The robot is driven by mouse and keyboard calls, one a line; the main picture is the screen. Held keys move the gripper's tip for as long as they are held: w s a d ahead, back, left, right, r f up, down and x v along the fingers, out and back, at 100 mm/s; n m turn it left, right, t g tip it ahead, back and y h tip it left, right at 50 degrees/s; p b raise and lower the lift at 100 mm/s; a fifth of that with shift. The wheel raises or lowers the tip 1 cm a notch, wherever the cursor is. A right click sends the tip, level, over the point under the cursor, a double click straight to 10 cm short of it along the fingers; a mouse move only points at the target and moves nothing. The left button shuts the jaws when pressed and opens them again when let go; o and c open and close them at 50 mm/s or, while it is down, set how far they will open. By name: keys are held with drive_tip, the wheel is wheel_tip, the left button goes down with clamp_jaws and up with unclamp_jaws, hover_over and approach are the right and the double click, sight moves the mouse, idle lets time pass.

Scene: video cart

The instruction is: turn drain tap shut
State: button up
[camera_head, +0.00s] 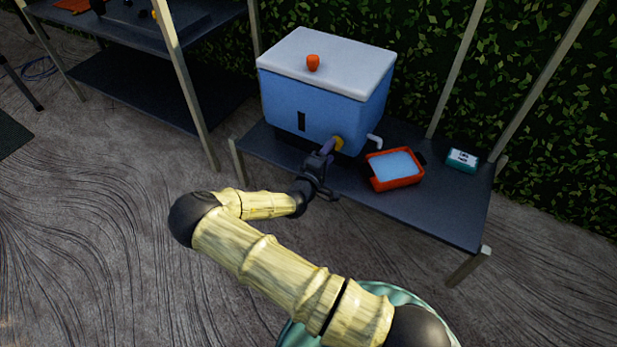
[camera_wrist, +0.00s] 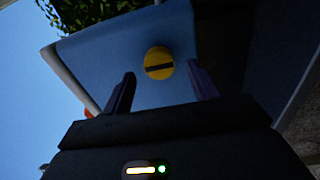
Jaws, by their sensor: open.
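The drain tap is a round yellow knob with a dark slot across its face, on the front of a blue cooler. It shows in the head view (camera_head: 339,143), partly behind my gripper, and in the wrist view (camera_wrist: 159,63). In the wrist view the slot lies nearly level. My gripper (camera_head: 327,147) is in front of the tap. Its two dark fingers (camera_wrist: 160,85) are apart, one on each side of the knob in the picture, with nothing between them. I cannot tell how far the fingertips are from the knob.
The blue cooler (camera_head: 285,103) with a white lid (camera_head: 330,58) stands on a dark shelf (camera_head: 430,215). A white spout (camera_head: 375,141), an orange tray (camera_head: 397,185) with pale blue contents and a small teal box (camera_head: 462,160) are to the right. Pale posts flank the shelf.

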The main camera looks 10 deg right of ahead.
drive_tip(key=p+v, duration=0.3)
drive_tip(key=v, duration=1.1)
drive_tip(key=shift+p, duration=0.3)
drive_tip(key=shift+a, duration=0.1)
drive_tip(key=s+d+r+m+g+y+p, duration=0.2)
drive_tip(key=s+d+r+m+g+y, duration=0.25)
drive_tip(key=r, duration=0.45)
drive_tip(key=s+d+r+m+g+y+p, duration=0.2)
drive_tip(key=s+d+r+m+g+y, duration=0.15)
drive_tip(key=s+r, duration=0.35)
drive_tip(key=s+d+r+m+g+y+p, duration=0.1)
drive_tip(key=s+d+r+m+g+y, duration=0.25)
drive_tip(key=r, duration=0.65)
wheel_tip(320, 180, up, 37)
drive_tip(key=a+p, duration=0.1)
drive_tip(key=p, duration=3.7)
drive_tip(key=shift+s+n+h, duration=0.35)
drive_tip(key=shift+n+h, duration=0.1)
